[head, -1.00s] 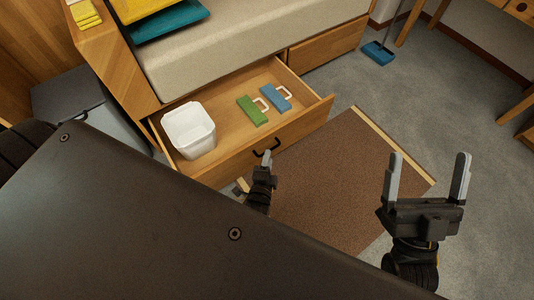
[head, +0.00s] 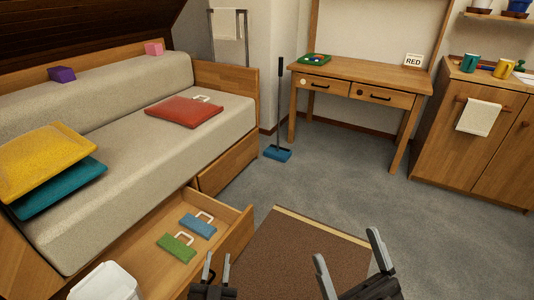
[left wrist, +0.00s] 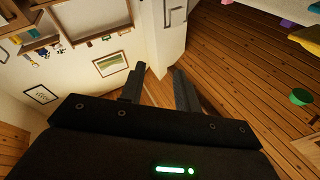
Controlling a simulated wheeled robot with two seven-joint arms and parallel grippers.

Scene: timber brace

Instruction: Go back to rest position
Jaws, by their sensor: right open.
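My left gripper (head: 216,268) is at the bottom middle of the head view, in front of the open drawer's front. In the left wrist view its two fingers (left wrist: 158,88) stand apart with nothing between them. My right gripper (head: 348,262) is to the right of it, over the brown rug and grey carpet. Its fingers are wide apart and it is empty. Both arms are mostly cut off by the lower edge of the head view.
A blue broom (head: 277,153), a desk (head: 362,78) and a cabinet (head: 475,135) stand beyond. The carpet between is clear.

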